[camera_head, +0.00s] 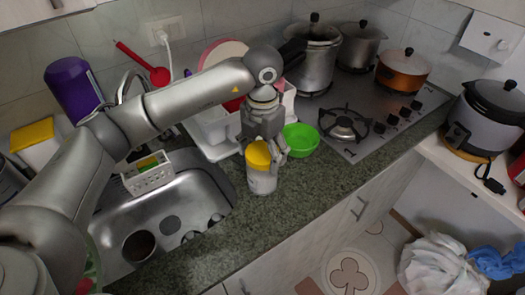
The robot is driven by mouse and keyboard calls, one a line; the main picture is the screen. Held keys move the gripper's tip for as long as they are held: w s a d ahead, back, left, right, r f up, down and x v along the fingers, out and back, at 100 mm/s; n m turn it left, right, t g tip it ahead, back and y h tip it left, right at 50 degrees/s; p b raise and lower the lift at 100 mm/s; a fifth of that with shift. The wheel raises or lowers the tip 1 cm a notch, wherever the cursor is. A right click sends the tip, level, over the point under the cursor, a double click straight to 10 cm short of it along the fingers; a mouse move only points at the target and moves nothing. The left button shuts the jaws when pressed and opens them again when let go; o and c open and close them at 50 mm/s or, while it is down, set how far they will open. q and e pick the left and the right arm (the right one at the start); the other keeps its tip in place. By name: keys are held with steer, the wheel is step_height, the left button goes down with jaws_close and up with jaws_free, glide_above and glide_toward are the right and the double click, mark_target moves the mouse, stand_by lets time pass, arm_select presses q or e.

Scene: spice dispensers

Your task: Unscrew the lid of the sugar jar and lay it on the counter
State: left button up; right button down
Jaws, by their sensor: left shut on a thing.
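The sugar jar (262,182) stands upright on the dark granite counter (330,180), just right of the sink. Its yellow lid (258,155) sits on top of the jar's pale body. My left gripper (264,152) reaches down from above, with its fingers around the yellow lid, shut on it. Part of the lid is hidden behind the fingers. My right gripper is not in view.
A green bowl (301,139) stands close behind the jar to the right. The sink (190,190) lies to the left, and a stove (385,115) with pots is at the back right. Bare counter lies in front and to the right of the jar.

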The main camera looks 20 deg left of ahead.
mark_target(262, 152)
arm_select(q)
steer(key=shift+c, duration=1.2)
steer(key=shift+r+p, duration=0.6)
steer(key=shift+r, duration=0.55)
steer(key=shift+r+p, duration=0.85)
steer(key=shift+r, duration=1.05)
